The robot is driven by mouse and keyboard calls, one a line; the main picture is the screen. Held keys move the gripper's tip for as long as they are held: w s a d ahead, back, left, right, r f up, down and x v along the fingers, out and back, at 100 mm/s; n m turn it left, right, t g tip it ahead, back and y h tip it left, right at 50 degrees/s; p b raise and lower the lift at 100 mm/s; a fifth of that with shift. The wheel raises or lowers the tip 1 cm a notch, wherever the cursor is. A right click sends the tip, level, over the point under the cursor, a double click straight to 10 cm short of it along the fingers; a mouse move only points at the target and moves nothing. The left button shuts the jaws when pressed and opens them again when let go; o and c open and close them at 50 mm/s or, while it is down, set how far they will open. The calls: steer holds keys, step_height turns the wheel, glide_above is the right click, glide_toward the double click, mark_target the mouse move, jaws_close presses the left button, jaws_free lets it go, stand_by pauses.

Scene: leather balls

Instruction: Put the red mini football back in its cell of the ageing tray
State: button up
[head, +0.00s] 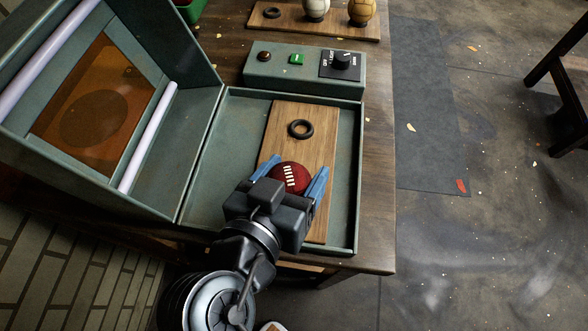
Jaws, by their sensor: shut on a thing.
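The red mini football (291,178), dark red with white lacing, is between the blue fingers of my gripper (293,180). My gripper is shut on it, over the near half of a wooden board (283,116) inside an open green box. I cannot tell whether the ball touches the board or hangs just above it. A black ring (301,129) lies empty on the board, beyond the ball. The gripper body hides part of the board's near end. None of these things is labelled as the ageing tray.
The box's raised lid (190,84), with light tubes and an orange window, stands on the left. Behind the box is a control unit (262,69) with buttons and a knob.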

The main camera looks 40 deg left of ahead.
steer(key=shift+f, duration=0.2)
steer(key=shift+f, duration=0.15)
steer(key=o, duration=1.2)
